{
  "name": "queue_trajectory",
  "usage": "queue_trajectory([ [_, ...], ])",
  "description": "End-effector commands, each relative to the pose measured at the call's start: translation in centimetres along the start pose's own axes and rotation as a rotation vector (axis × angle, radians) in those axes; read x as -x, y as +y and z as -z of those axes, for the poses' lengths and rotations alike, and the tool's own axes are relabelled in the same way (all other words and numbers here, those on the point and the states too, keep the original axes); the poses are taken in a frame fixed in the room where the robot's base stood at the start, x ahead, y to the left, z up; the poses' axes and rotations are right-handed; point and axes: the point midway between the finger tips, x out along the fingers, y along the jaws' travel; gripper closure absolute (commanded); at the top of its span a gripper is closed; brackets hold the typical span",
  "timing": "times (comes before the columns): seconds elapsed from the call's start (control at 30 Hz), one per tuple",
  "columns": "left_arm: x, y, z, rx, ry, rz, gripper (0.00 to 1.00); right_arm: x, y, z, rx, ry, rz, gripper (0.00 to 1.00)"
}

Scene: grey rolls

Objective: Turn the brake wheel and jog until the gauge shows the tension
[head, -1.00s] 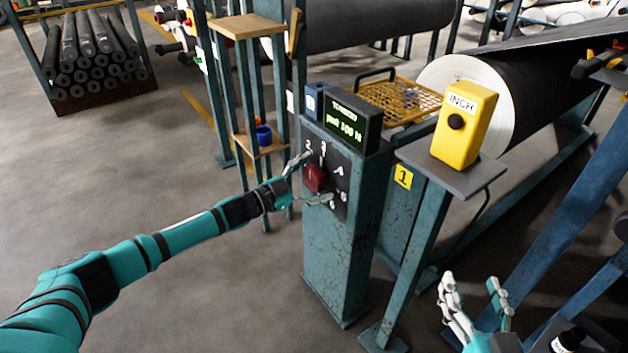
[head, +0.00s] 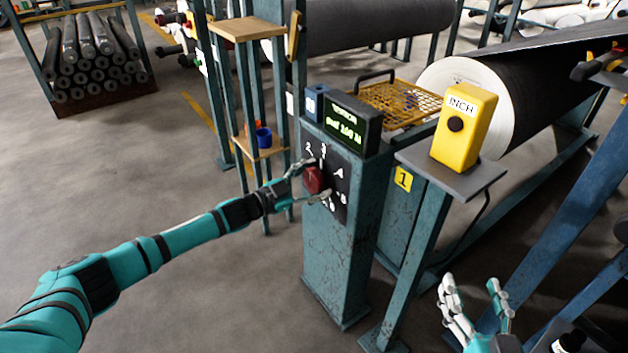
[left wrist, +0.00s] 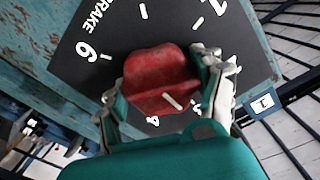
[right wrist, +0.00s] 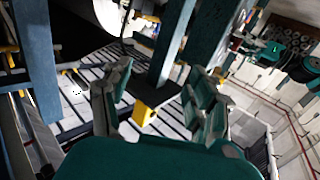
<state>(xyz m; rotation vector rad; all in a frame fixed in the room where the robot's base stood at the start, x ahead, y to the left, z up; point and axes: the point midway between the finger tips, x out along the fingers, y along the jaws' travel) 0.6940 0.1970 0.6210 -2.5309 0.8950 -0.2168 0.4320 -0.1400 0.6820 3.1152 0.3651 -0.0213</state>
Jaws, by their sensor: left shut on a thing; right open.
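The red brake wheel (head: 313,180) is a knob on a black numbered dial plate (head: 339,186) on the front of a teal post. My left gripper (left wrist: 165,82) is shut on it, with fingers on both sides. In the left wrist view a white mark on the red wheel (left wrist: 145,70) lies at its lower edge, near the 4. The tension gauge (head: 352,124) on the post shows green text, with a number that looks like 100, too blurred to be sure. My right gripper (head: 472,290) is open and empty, below and apart from the box.
A big dark roll (head: 540,100) and a yellow mesh guard (head: 402,98) are behind. A blue beam (head: 560,235) slopes at the right. Floor at left is clear.

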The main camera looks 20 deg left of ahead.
Motion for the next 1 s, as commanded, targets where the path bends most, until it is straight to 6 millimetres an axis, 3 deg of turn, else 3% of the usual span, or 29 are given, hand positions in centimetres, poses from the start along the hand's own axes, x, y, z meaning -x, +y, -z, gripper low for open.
queue_trajectory([
  [0.17,0.0,0.0,0.0,-0.04,-0.001,-0.001,0.65,0.0,0.0,-0.3,0.0,-0.027,-0.001,0.4],
  [0.37,0.0,0.0,0.1,-0.156,-0.002,-0.002,0.65,0.5,0.4,-2.3,0.003,-0.134,-0.009,0.4],
  [0.7,0.0,0.1,-0.1,-0.463,-0.008,-0.004,0.65,1.4,0.8,-4.8,0.003,-0.281,-0.017,0.4],
  [1.0,0.0,0.2,-0.2,-0.737,-0.013,-0.007,0.65,1.6,0.8,-5.2,0.003,-0.295,-0.018,0.4],
])
